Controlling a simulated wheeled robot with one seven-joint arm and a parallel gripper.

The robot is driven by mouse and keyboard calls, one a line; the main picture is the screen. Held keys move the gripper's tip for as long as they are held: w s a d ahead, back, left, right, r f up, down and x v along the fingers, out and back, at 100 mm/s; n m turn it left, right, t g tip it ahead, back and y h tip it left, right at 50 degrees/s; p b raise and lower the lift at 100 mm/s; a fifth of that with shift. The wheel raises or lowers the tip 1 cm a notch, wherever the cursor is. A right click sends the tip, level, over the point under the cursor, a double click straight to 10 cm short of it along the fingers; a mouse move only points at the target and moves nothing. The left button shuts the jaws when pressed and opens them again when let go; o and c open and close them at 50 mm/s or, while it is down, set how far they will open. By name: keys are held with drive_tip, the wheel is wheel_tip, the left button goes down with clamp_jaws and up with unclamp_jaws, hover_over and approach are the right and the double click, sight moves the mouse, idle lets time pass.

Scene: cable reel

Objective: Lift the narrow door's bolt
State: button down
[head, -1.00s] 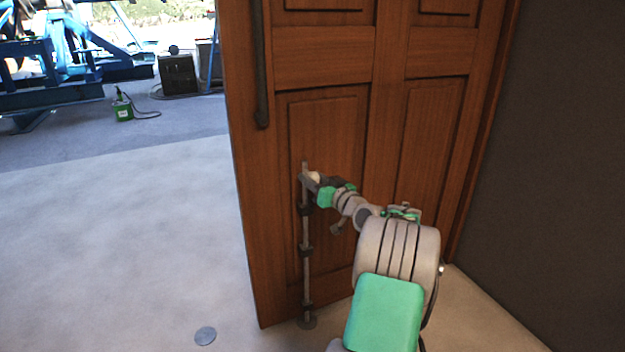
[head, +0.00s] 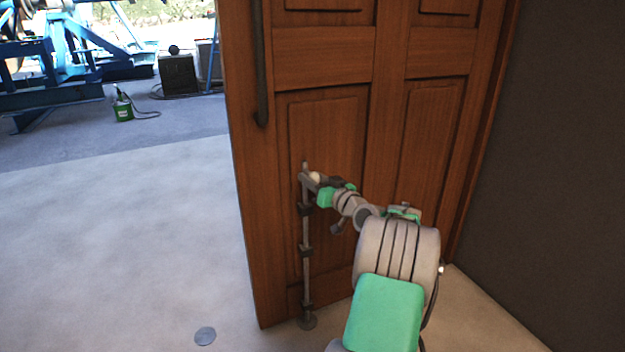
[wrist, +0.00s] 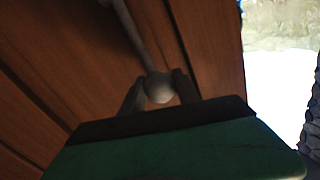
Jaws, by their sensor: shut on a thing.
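The narrow door (head: 320,130) is brown panelled wood. Its bolt (head: 306,235) is a thin grey upright rod on the door's lower left part, running through dark guides down to a round plate (head: 307,322) at the floor. My gripper (head: 309,178) is at the rod's upper end. In the wrist view, my gripper (wrist: 159,92) has its two fingers on either side of a pale round knob (wrist: 158,87) on the bolt and is shut on it. The bolt's lower tip is too small to tell clear of the plate or in it.
A long dark pull handle (head: 261,70) hangs on the door above the bolt. A round metal disc (head: 205,336) lies in the floor to the left. A dark wall (head: 560,190) stands at the right. The pale floor (head: 120,240) left of the door is clear.

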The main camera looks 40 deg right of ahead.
wheel_tip(320, 180, up, 8)
drive_tip(key=shift+f+p, duration=0.15)
drive_tip(key=shift+p, duration=1.05)
drive_tip(key=c, duration=1.3)
unclamp_jaws()
drive_tip(key=o, duration=0.4)
drive_tip(key=shift+f, duration=0.1)
drive_tip(key=s, duration=0.5)
drive_tip(key=s+p, duration=0.1)
drive_tip(key=s, duration=0.1)
drive_tip(key=shift+s+a, duration=0.35)
